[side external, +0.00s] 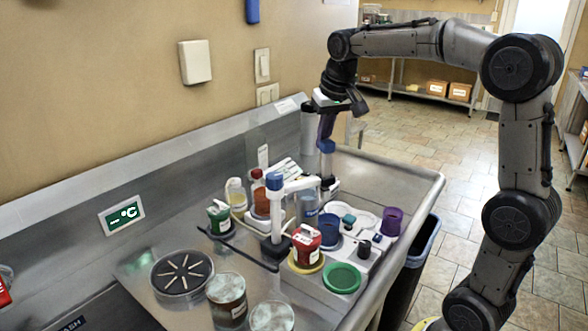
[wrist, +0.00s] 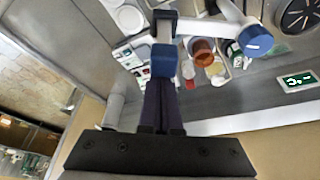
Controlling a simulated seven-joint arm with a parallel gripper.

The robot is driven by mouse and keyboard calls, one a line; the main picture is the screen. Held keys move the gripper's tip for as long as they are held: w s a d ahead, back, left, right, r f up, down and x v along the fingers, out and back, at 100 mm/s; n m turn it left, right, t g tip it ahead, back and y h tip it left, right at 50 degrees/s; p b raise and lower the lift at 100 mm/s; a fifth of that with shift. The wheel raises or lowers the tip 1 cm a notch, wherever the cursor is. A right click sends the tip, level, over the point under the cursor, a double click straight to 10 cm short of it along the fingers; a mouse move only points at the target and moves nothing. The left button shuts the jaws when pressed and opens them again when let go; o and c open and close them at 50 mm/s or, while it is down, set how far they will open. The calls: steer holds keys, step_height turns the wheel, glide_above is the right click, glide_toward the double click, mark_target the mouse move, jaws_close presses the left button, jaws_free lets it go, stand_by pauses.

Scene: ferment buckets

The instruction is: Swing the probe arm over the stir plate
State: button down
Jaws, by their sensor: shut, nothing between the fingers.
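The probe arm (side external: 299,184) is a white bar reaching from a blue-capped post (side external: 275,182) toward the back right. A blue block (side external: 326,146) stands up at its far end. In the wrist view, the bar (wrist: 205,26), its blue cap (wrist: 256,40) and the blue block (wrist: 163,62) also show. My gripper (side external: 325,138) points down, shut and empty, with its dark purple fingertips (wrist: 161,80) right at the blue block; I cannot tell if they touch. A white round plate (side external: 362,216) lies right of the post, possibly the stir plate, but I cannot tell for sure.
Bottles (side external: 237,193) and a green jar (side external: 219,217) stand left. A spoked dark disc (side external: 184,272) and jars fill the front. The back-right steel surface is clear.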

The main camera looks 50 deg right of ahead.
mark_target(333, 142)
steer(key=shift+s+a, duration=0.3)
steer(key=shift+s, duration=0.65)
steer(key=shift+s+a, duration=0.45)
steer(key=shift+s, duration=0.25)
steer(key=shift+s+a, duration=0.4)
steer(key=shift+s, duration=0.25)
steer(key=shift+w+d, duration=0.1)
steer(key=shift+w, duration=0.05)
steer(key=shift+w+d, duration=0.4)
steer(key=shift+w, duration=0.05)
steer(key=shift+r, duration=3.05)
